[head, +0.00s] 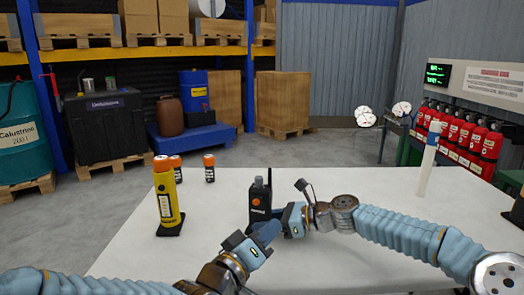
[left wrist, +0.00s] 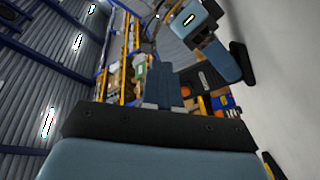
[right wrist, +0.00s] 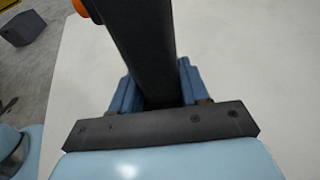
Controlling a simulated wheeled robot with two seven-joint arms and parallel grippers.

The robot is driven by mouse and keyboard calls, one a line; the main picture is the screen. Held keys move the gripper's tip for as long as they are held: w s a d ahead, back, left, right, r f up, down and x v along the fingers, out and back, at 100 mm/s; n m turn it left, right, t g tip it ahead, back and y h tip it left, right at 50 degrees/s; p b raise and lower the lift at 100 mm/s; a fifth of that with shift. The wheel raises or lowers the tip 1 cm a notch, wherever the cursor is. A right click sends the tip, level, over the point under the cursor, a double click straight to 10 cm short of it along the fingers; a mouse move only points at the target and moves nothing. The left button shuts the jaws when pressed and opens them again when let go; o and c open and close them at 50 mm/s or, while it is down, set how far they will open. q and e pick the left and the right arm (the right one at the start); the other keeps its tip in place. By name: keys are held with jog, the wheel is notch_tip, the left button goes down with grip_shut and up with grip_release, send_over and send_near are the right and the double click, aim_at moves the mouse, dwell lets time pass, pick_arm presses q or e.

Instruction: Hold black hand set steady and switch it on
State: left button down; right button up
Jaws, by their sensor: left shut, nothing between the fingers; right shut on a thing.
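The black hand set (head: 259,203) stands upright on the white table, with a short antenna and an orange mark on its front. My right gripper (head: 283,218) comes from the right and is shut on its body. In the right wrist view the dark body of the hand set (right wrist: 145,50) runs between the two blue fingers (right wrist: 155,92). My left gripper (head: 268,232) is shut and empty, its fingertips close in front of the hand set's lower part; whether they touch it I cannot tell. Its closed fingers show in the left wrist view (left wrist: 164,85).
A yellow orange-topped device (head: 166,195) stands on a black base at the table's left. Small orange-capped cylinders (head: 209,168) stand behind it. A white upright tube (head: 429,160) stands at the right. The white table (head: 340,185) is clear behind my right arm. Red extinguishers (head: 466,135) line the right wall.

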aim_at(256, 202)
dwell(0.8)
pick_arm(q)
jog(key=a+n+g+y, duration=0.1)
jog(key=a, duration=0.1)
jog(key=w+a+f+n+g+y, duration=0.1)
jog(key=n, duration=0.1)
jog(key=w+a+n+g+y, duration=0.1)
jog(key=a, duration=0.1)
jog(key=shift+w+a+f+y, duration=0.25)
jog(key=shift+a+f+y, duration=0.05)
jog(key=shift+a, duration=0.05)
jog(key=s+r+g, duration=0.1)
jog(key=s+a+r+n+g+h, duration=0.1)
jog(key=s+g, duration=0.1)
jog(key=s+n+g, duration=0.1)
jog(key=s+g, duration=0.1)
jog(key=shift+a+r+h, duration=0.3)
jog(key=shift+r+h, duration=0.1)
jog(key=shift+w, duration=0.1)
jog(key=w+d, duration=0.2)
jog(key=w, duration=0.6)
jog(key=shift+w+d, duration=0.15)
jog(key=shift+d, duration=0.15)
dwell(1.1)
